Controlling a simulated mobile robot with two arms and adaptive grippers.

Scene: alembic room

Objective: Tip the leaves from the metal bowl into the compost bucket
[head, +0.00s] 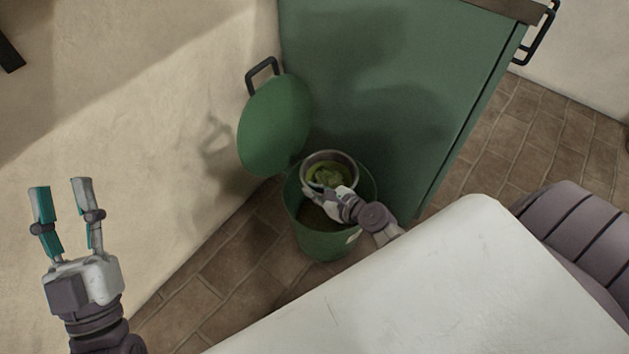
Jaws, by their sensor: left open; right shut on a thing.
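The metal bowl (353,158) is a small grey round bowl with green leaves (327,175) inside. My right gripper (311,190) is shut on the bowl's near side and holds it over the compost bucket. The compost bucket (322,244) is green and stands on the floor, with its green lid (275,125) raised open behind it on the left. The bowl and my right arm hide part of the bucket's opening; its visible inside is dark. My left gripper (62,188) is open and empty at the far left, well away from the bucket.
A green cabinet (390,95) stands right behind the bucket. A beige wall (130,130) runs along the left. Brown tiled floor (215,285) shows clear in front and at the left of the bucket.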

